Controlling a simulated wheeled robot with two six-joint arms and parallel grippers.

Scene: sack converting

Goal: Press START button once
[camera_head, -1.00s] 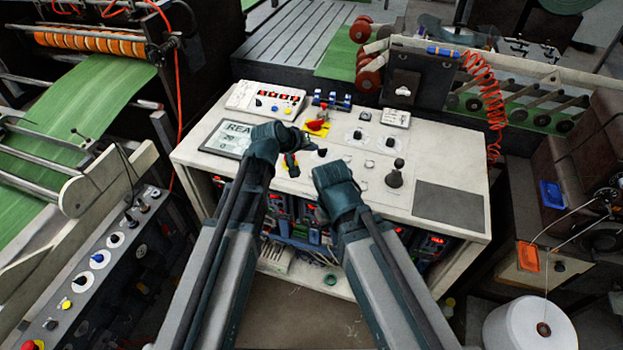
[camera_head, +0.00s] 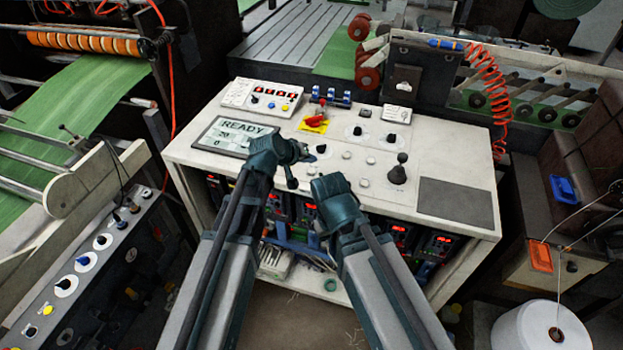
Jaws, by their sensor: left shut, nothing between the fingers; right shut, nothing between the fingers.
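The control console (camera_head: 455,160) has a pale top with several round buttons and knobs. I cannot read a START label on any of them. Pale round buttons (camera_head: 370,160) sit in the middle of the panel. A display (camera_head: 236,136) on the left reads READY, with 20 and 0 below. My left gripper (camera_head: 305,158) is shut and empty over the front middle of the panel, and may hide controls under it. My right gripper (camera_head: 325,184) is shut and empty at the console's front edge, just right of and below the left one. Contact with the panel cannot be told.
A red switch on a yellow plate (camera_head: 315,122) and a black lever (camera_head: 398,170) stand up from the panel. A dark mat (camera_head: 456,203) covers the right. A thread cone (camera_head: 540,338) stands lower right.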

